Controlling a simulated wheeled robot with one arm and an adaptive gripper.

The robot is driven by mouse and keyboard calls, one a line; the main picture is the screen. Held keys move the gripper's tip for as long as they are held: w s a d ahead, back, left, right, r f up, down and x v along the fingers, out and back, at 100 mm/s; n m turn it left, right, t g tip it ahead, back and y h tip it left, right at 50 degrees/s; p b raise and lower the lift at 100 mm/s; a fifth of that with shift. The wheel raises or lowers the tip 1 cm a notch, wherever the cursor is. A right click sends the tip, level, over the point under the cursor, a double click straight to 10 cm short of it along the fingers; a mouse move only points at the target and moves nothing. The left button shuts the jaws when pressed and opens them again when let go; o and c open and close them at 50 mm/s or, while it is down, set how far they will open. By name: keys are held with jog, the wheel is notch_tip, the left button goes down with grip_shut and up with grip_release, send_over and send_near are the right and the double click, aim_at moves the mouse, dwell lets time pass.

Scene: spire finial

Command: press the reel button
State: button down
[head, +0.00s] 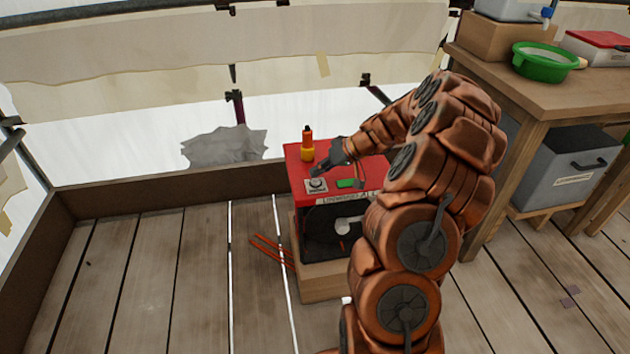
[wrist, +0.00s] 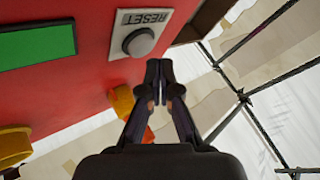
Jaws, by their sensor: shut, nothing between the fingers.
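A red-topped machine (head: 372,176) stands low on the deck, with a dark front opening and a lettered strip. On its top is a round grey button (head: 317,184) on a pale plate, which reads RESET in the wrist view (wrist: 138,42). A green rectangle (head: 347,183) lies beside it and also shows in the wrist view (wrist: 37,50). No label reading "reel" is legible. My gripper (head: 318,172) is shut and empty, its fingertips close to the grey button. In the wrist view the tips (wrist: 159,70) appear just beside the button; contact cannot be told.
An orange and yellow upright piece (head: 307,148) stands on the machine's top, behind my gripper. Thin orange rods (head: 270,250) lie on the planks at left. A wooden table (head: 540,95) with a green basin (head: 543,66) stands at right. The left deck is mostly clear.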

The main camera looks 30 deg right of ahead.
aim_at(318, 181)
jog(key=shift+r, duration=0.1)
jog(key=shift+r+p, duration=0.5)
jog(key=shift+r, duration=1.95)
jog(key=shift+a, duration=0.1)
